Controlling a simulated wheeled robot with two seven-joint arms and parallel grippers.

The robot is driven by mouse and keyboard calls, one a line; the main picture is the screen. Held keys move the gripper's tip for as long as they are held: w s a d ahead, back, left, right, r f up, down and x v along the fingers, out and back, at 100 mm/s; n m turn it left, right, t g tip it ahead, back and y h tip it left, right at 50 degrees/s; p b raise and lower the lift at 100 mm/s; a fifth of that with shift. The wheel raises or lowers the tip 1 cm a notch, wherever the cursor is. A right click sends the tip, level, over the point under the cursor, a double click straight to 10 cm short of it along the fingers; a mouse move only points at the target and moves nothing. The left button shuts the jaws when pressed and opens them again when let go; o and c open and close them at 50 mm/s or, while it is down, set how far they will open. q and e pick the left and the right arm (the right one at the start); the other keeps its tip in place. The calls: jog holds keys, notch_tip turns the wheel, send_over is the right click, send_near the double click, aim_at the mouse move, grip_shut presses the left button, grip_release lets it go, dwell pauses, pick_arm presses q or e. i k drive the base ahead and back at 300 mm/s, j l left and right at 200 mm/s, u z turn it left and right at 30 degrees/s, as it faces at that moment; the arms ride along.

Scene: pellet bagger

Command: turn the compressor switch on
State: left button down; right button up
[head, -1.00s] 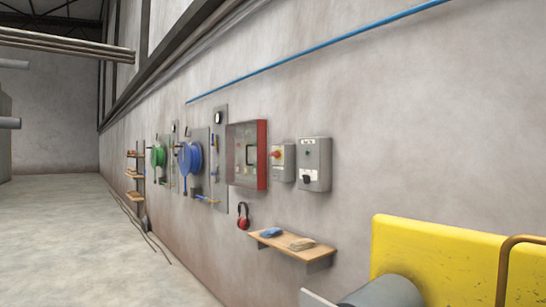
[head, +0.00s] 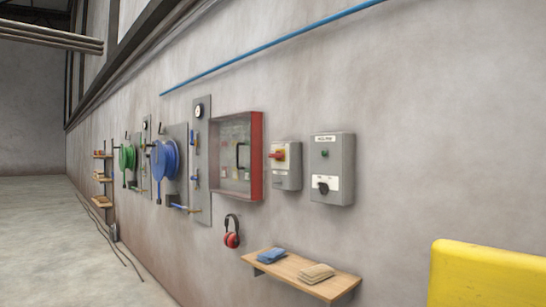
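Two grey switch boxes hang on the wall right of centre. The right box (head: 332,168) has a white label at its top, too small to read surely, a dark green lamp or button (head: 324,153) and a black rotary knob (head: 323,188) on a white plate. I cannot tell from the labels which one is the compressor switch, nor read the knob's setting. Neither of my grippers is in view.
A red-framed cabinet (head: 258,157) is left of the boxes. Red ear defenders (head: 232,231) hang below it. A wooden shelf (head: 335,285) with cloths or gloves juts out below. A yellow block (head: 485,275) stands at lower right. Blue (head: 164,160) and green reels hang farther left.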

aim_at(278, 155)
jog(key=i+j+z, duration=0.35)
jog(key=i+j, duration=1.45)
jog(key=j, duration=0.05)
